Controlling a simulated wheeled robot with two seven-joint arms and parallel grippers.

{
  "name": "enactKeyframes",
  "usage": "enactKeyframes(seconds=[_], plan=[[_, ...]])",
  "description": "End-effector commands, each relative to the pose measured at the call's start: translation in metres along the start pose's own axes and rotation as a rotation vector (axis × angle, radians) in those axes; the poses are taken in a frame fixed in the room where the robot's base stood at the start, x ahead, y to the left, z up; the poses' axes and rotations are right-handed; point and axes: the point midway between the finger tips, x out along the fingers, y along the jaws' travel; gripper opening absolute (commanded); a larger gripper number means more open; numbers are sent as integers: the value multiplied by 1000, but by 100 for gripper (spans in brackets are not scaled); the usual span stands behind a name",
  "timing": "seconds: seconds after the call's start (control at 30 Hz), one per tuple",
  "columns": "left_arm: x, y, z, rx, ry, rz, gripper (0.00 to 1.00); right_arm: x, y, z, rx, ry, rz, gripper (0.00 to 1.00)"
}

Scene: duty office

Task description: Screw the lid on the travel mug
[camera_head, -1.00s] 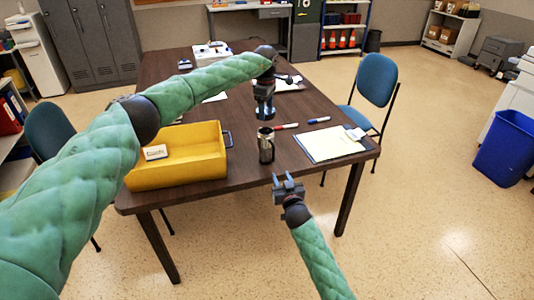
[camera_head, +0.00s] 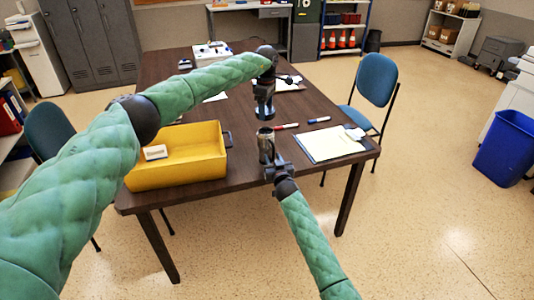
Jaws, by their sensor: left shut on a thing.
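The travel mug (camera_head: 265,141), dark and silvery, stands upright near the front edge of the brown table. Its open rim faces up. My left gripper (camera_head: 265,113) points down above the mug and is shut on the small dark lid (camera_head: 266,117), mostly hidden by the fingers. A small gap separates the lid from the mug's rim. My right gripper (camera_head: 271,163) reaches up from below to the mug's lower part, which it partly hides. I cannot tell whether its fingers are closed on the mug.
A yellow bin (camera_head: 190,167) with a small white box (camera_head: 155,152) inside stands left of the mug. A clipboard with paper (camera_head: 328,144) and markers (camera_head: 287,126) lie to the right. Blue chairs (camera_head: 375,80) flank the table (camera_head: 240,178).

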Motion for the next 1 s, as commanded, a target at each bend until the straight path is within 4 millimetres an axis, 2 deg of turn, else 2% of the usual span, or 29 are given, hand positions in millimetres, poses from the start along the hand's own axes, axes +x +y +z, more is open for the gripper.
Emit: enactKeyframes(seconds=[0.3,0.47,0.5,0.77,1.0], plan=[[0,0,0,0,0,0,45,2,0,0,0,0,0,35],[0,0,0,0,0,0,45,1,0,0,0,0,0,3],[0,0,0,0,0,0,45,1,0,0,0,0,0,0],[3,0,0,0,0,0,45,1,0,0,0,0,0,0],[29,-1,1,0,-2,1,45,1,0,0,0,0,0,0]])
